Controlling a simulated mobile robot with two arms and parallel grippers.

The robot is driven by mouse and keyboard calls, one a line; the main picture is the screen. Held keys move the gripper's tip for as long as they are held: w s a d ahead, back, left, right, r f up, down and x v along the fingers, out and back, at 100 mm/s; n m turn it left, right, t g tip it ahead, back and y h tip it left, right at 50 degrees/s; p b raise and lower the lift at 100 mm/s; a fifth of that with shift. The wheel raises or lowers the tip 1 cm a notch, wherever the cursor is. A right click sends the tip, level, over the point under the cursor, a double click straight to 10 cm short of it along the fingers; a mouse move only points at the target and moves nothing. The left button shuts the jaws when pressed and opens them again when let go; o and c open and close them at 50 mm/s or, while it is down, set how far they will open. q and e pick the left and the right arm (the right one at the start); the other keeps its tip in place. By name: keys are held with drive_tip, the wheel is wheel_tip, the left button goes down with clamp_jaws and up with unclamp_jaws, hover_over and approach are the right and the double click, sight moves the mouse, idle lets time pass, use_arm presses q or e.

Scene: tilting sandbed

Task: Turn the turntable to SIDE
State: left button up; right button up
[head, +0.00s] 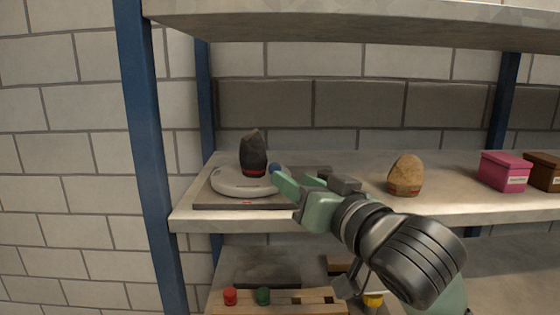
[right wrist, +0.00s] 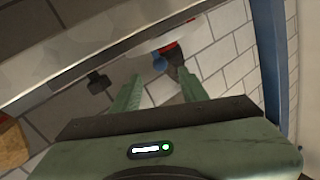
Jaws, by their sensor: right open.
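The turntable (head: 231,185) is a pale round disc on a dark grey base plate at the left end of the shelf. A dark upright stone (head: 253,150) with a red band stands on it. A blue knob (head: 275,168) shows at the disc's right edge. My right gripper (head: 286,183) is open, its fingertips close to the knob; contact cannot be told. In the right wrist view the blue knob (right wrist: 159,63) lies ahead, between and beyond the two green fingers (right wrist: 160,92). A "SIDE" marking cannot be read. My left gripper is not in view.
A tan stone (head: 406,174), a pink box (head: 504,170) and a brown box (head: 545,171) stand to the right on the same shelf (head: 450,198). A blue post (head: 140,120) rises at left. Another shelf is overhead.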

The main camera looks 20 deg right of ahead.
drive_tip(key=w, duration=0.3)
drive_tip(key=w+a, duration=0.1)
drive_tip(key=w, duration=0.1)
drive_tip(key=shift+w+a, duration=0.1)
drive_tip(key=shift+w, duration=0.3)
clamp_jaws()
drive_tip(key=shift+f, duration=0.1)
idle(1.0)
